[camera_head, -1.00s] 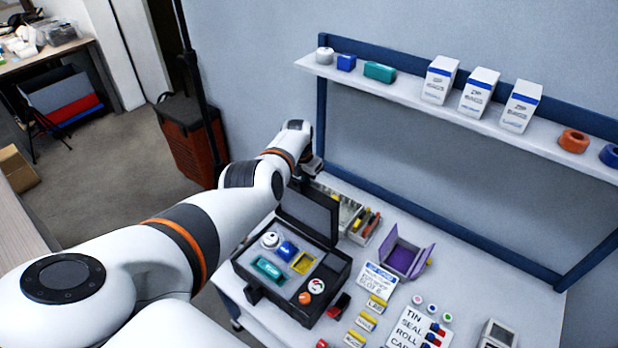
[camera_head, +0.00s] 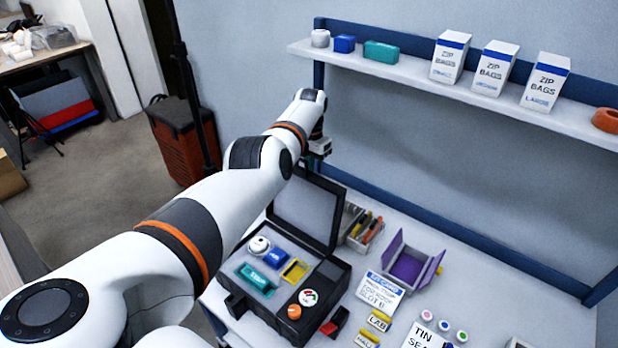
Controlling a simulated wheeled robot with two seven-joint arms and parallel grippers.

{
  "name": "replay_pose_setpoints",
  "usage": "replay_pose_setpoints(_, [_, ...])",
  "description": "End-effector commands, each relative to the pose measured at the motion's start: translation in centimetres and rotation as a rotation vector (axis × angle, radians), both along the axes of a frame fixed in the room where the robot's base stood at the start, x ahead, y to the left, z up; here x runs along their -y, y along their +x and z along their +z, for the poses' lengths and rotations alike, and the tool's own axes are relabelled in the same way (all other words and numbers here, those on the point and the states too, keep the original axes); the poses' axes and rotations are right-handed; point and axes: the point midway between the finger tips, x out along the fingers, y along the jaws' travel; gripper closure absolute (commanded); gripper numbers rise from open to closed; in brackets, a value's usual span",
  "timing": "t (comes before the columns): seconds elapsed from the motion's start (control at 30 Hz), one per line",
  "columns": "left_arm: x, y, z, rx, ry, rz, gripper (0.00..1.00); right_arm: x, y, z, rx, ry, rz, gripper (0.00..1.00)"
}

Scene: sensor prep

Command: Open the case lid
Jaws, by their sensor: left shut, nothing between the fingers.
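The black case (camera_head: 322,285) stands on the white table with its lid (camera_head: 306,207) raised, about upright at the back edge. Inside the case I see a white round tin (camera_head: 259,245), a blue block (camera_head: 277,259), a teal block (camera_head: 257,279), a yellow-framed slot (camera_head: 294,271), an orange knob (camera_head: 294,312) and a round gauge (camera_head: 309,297). My left gripper (camera_head: 318,150) is behind and above the lid's top edge. It is shut and empty; its fingertips are partly hidden, and I cannot tell whether it touches the lid. My right gripper is not in view.
A purple open box (camera_head: 408,266) and an instruction card (camera_head: 381,288) lie right of the case. A tray of tools (camera_head: 362,229) stands behind it. A wall shelf (camera_head: 400,73) holds several boxes and rolls above the table. My left arm covers the area left of the case.

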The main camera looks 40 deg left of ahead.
Motion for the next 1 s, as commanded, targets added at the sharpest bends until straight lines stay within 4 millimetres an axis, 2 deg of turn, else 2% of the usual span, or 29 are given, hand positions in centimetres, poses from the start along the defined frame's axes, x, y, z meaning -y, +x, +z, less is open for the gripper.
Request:
replay_pose_setpoints(0.03, [0.0, 0.0, -0.3, -0.003, 0.001, 0.001, 1.00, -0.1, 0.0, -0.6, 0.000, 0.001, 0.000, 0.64])
replay_pose_setpoints(0.13, [-0.1, 0.0, -0.2, -0.008, 0.001, 0.002, 1.00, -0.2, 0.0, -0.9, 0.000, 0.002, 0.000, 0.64])
replay_pose_setpoints(0.67, [-0.1, 0.0, 0.2, -0.010, 0.002, 0.003, 1.00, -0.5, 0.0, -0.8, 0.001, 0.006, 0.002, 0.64])
replay_pose_setpoints(0.77, [-0.1, 0.1, 1.0, -0.009, 0.002, 0.003, 1.00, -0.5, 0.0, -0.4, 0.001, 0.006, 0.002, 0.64])
replay_pose_setpoints(0.9, [-0.1, 0.2, 3.6, -0.007, 0.002, 0.003, 1.00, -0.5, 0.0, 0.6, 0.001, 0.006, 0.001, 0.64])
replay_pose_setpoints(1.0, [-0.2, 0.4, 5.6, -0.005, 0.002, 0.003, 1.00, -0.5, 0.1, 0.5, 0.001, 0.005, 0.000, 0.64])
